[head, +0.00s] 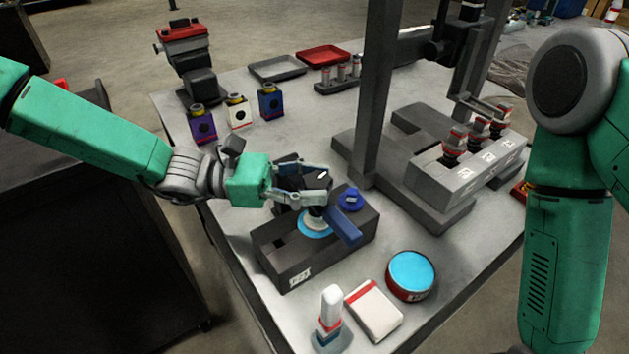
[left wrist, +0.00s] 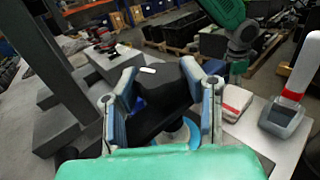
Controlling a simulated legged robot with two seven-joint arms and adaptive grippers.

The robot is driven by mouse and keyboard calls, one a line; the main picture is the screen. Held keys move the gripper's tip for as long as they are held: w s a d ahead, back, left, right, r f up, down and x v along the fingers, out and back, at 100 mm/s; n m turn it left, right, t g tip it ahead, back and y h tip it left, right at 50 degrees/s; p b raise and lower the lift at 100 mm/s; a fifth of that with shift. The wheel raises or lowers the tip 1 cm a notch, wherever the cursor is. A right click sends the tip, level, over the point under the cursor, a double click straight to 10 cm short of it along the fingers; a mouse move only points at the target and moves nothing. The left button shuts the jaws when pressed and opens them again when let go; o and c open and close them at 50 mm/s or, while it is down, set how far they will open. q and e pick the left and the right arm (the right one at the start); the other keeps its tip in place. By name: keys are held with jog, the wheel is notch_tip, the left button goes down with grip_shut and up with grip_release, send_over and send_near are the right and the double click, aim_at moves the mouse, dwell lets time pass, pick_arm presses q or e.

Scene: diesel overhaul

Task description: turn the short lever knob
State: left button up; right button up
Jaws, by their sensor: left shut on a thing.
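My left gripper (head: 322,187) is shut on a black knob with a white mark (head: 318,177) above this disc. The left wrist view shows the black knob (left wrist: 160,98) between the two fingers (left wrist: 163,100). A blue bar (head: 342,226) sticks out beside the stem toward the box's front edge. The fingers partly hide the stem. My right arm shows at the right, but its gripper is out of view.
A small blue knob (head: 351,199) is on the same box. A dark grey press post (head: 374,100) rises behind.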

pick_arm(q)
jog(key=shift+w+r, duration=0.1)
jog(key=shift+r, duration=0.05)
jog(key=o, duration=1.2)
jog(key=a, duration=1.2)
jog(key=shift+w, duration=0.4)
